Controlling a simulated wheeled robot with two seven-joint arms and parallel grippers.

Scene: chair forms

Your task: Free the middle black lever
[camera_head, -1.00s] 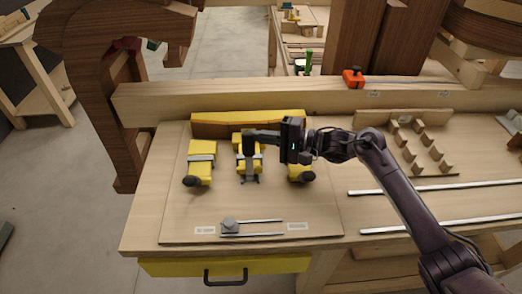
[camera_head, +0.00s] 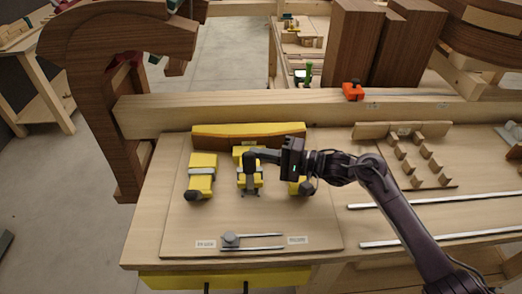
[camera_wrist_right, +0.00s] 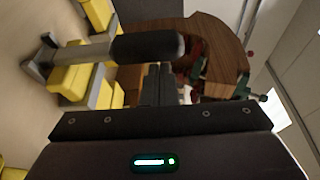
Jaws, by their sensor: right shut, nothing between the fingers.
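Three yellow toggle clamps stand in a row on the board. The middle clamp (camera_head: 247,182) has a black lever (camera_head: 250,160) that looks raised. In the right wrist view that lever's black grip (camera_wrist_right: 147,47) lies across the picture above my fingers, with a grey shaft running left to the yellow clamp. My right gripper (camera_head: 262,155) is shut and empty, its fingertips close beside the black grip. In the wrist view the fingers (camera_wrist_right: 155,85) seem just under the grip; I cannot tell whether they touch. My left gripper is out of view.
The left clamp (camera_head: 201,177) has a black-tipped lever pointing forward. The right clamp (camera_head: 298,187) is partly hidden by my right gripper. A yellow-topped curved form (camera_head: 248,131) stands behind the clamps. A grey sliding piece (camera_head: 231,240) is in front. Pegged block (camera_head: 410,150) and metal rails lie right.

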